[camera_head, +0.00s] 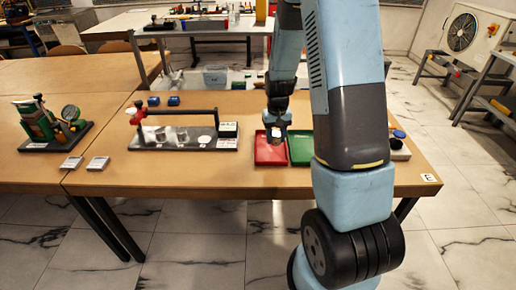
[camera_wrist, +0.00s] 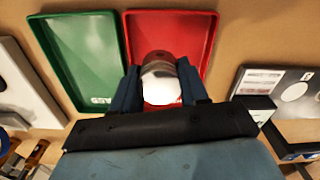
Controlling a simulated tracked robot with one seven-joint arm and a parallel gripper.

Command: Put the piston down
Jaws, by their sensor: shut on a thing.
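My gripper (camera_wrist: 160,88) is shut on the piston (camera_wrist: 160,82), a rounded metal piece with a bright white top and a brownish side. In the wrist view the piston is between the two dark fingers, over the near part of the red tray (camera_wrist: 137,28). In the head view my gripper (camera_head: 275,139) is above the red tray (camera_head: 268,160), and the piston is too small to make out clearly. I cannot tell whether the piston touches the tray floor. The green tray (camera_head: 300,150) stands right beside the red one, partly hidden by my arm.
A gauge rig (camera_head: 180,138) with a dark bar and metal cylinders stands left of the red tray. A green device (camera_head: 45,125) and two labels (camera_head: 84,162) are further left. Bare wooden table (camera_head: 215,180) lies in front.

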